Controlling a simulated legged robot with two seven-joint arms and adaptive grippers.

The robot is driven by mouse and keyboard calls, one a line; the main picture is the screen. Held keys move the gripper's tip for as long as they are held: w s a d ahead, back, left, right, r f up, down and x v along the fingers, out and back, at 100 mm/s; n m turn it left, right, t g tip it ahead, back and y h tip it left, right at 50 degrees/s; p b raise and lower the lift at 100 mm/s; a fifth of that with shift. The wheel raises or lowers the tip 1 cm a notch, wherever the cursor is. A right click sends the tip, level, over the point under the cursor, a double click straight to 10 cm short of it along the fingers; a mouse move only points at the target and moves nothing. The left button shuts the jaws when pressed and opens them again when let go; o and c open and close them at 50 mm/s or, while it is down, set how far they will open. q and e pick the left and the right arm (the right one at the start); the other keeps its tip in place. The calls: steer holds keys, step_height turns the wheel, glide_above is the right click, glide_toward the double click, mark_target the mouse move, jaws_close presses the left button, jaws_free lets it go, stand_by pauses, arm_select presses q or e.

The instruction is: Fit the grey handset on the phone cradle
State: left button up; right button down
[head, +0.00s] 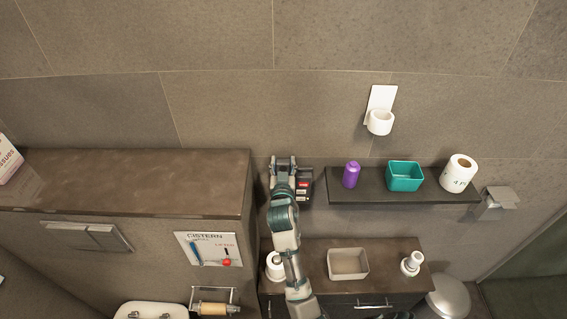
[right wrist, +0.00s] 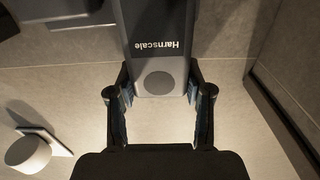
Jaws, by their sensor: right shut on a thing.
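The grey handset (right wrist: 155,35), marked "Harnscale", shows between the fingers of my right gripper (right wrist: 160,98) in the right wrist view. Its round end faces the palm and its far end runs out of the frame. In the head view my right gripper (head: 284,163) is near the wall and hides most of the handset. A dark phone base with a red mark (head: 304,186), which looks like the cradle, is just right of the gripper. I cannot tell whether the handset touches it. My left gripper is not in view.
The brown ledge (head: 120,180) stands close on the left. On the right, a dark shelf (head: 400,196) holds a purple bottle (head: 351,174), a teal box (head: 404,176) and a paper roll (head: 458,172). A lower counter (head: 390,262) holds a pale bin (head: 348,264).

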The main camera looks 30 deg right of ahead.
steer(key=shift+a+r, duration=0.1)
steer(key=shift+a, duration=0.05)
steer(key=c, duration=0.7)
jaws_free()
steer(key=o, duration=0.3)
steer(key=shift+d, duration=0.2)
steer(key=shift+s, duration=0.1)
steer(key=v, duration=1.1)
steer(key=shift+s+a, duration=0.2)
steer(key=shift+s, duration=0.15)
